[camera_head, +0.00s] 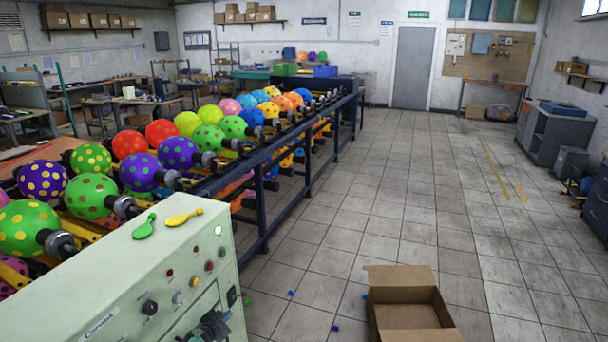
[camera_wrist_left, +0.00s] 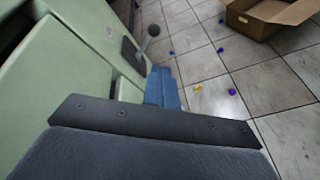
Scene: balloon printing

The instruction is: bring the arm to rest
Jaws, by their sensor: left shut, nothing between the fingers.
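My left gripper (camera_head: 208,327) shows as a dark shape at the bottom of the head view, in front of the pale green machine cabinet (camera_head: 130,262). In the left wrist view its blue fingers (camera_wrist_left: 163,78) are together with nothing between them. They point down past the cabinet side (camera_wrist_left: 85,35) toward the tiled floor. I cannot tell whether the gripper touches the cabinet. My right gripper is in neither view.
A green balloon (camera_head: 144,227) and a yellow balloon (camera_head: 184,217) lie flat on the cabinet top. Inflated dotted balloons line the rack behind. An open cardboard box (camera_head: 408,318) stands on the floor at right. Small coloured pieces lie on the tiles.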

